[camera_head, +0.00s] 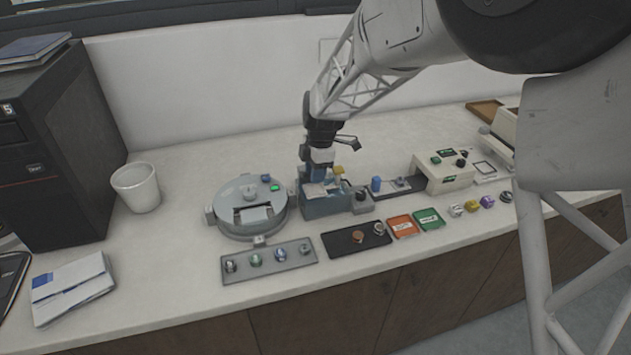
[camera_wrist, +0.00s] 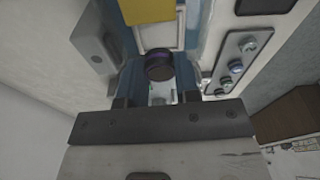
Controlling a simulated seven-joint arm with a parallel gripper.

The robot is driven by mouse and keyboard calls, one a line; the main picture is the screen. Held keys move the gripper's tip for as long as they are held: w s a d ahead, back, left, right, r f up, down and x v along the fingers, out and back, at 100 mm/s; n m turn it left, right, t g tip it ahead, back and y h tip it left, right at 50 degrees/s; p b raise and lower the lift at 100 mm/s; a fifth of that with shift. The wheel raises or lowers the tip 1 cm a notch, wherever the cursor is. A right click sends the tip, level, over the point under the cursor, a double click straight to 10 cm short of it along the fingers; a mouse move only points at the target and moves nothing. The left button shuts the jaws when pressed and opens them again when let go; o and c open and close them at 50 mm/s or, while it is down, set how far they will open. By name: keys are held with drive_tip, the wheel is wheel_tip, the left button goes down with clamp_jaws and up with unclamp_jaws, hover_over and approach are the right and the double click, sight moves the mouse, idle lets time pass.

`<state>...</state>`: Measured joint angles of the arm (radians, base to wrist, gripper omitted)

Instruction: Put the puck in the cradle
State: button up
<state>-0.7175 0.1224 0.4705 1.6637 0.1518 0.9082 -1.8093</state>
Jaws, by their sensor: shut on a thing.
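My gripper (camera_head: 318,178) is down at the blue press-like machine (camera_head: 327,206) in the middle of the counter. In the wrist view the gripper (camera_wrist: 158,82) is shut on a dark round puck (camera_wrist: 159,64) with a purple sheen, over the blue body of that machine. The puck is hidden in the head view. A yellow part (camera_head: 339,171) of the machine stands just right of the gripper; a yellow block also shows in the wrist view (camera_wrist: 147,11). I cannot tell which part is the cradle, or whether the puck touches anything.
A round grey machine (camera_head: 225,222) stands left. In front lie a grey strip (camera_head: 270,269) with several round pieces and a black tray (camera_head: 340,246). Orange (camera_head: 402,226) and green (camera_head: 429,219) pads lie right. A white box (camera_head: 449,182) stands behind. A white cup (camera_head: 137,188) stands far left.

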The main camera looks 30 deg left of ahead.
sight(315, 189)
drive_tip(key=shift+f, duration=0.1)
drive_tip(key=shift+f, duration=1.65)
drive_tip(key=shift+f, duration=0.6)
drive_tip(key=o, duration=0.9)
drive_tip(key=shift+r, duration=0.1)
wheel_tip(315, 189, up, 13)
drive_tip(key=w+d, duration=0.1)
